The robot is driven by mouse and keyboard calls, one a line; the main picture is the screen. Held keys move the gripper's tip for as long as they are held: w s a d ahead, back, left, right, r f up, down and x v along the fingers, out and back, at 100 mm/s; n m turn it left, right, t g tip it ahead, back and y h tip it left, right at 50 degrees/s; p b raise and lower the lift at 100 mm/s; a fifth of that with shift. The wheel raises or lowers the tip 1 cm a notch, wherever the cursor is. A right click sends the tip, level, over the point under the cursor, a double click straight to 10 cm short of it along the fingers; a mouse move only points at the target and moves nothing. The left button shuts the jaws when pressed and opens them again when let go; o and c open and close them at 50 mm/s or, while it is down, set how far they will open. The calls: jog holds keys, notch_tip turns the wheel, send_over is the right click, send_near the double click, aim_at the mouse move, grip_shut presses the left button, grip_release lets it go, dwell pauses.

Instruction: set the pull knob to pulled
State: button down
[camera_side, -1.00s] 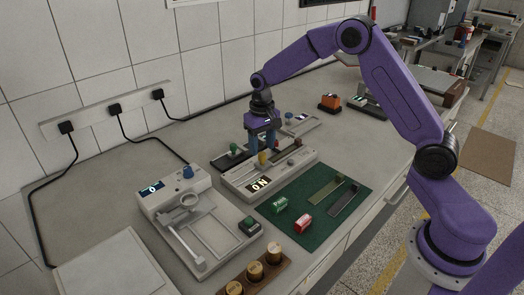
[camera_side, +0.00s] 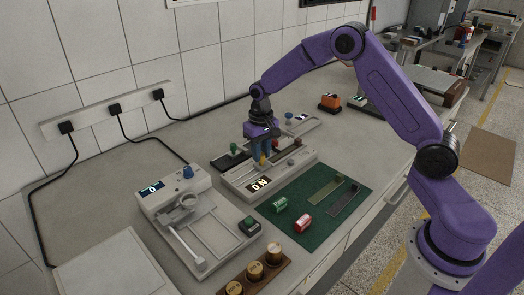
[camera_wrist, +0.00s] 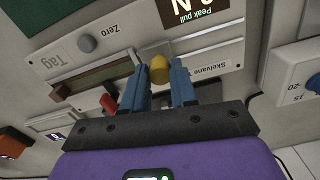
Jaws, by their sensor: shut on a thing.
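The tester with the display (camera_side: 259,185) is a long pale unit on the bench. A yellow knob (camera_wrist: 160,69) on it stands between my gripper's two blue fingers in the wrist view. I take this to be the pull knob. My gripper (camera_wrist: 161,84) is shut on the yellow knob. In the side view my gripper (camera_side: 263,157) reaches down over the tester, and the fingers largely hide the knob. The display reads "0 N" in the side view. Upside-down "Peak pull" lettering shows beside it in the wrist view.
A grey Zero button (camera_wrist: 87,43) and a red part (camera_wrist: 108,103) are near my fingers. A green mat (camera_side: 292,231) with green and red rolls lies in front. A device with a blue knob (camera_side: 188,172) stands left. A green knob (camera_side: 234,146) is behind.

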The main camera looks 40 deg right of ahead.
jog(key=a, duration=0.8)
jog(key=shift+a, duration=0.3)
jog(key=shift+d, duration=0.2)
jog(key=c, duration=0.9)
grip_release()
jog(key=shift+r, duration=0.1)
notch_tip(320, 180, up, 17)
jog(key=shift+r, duration=0.15)
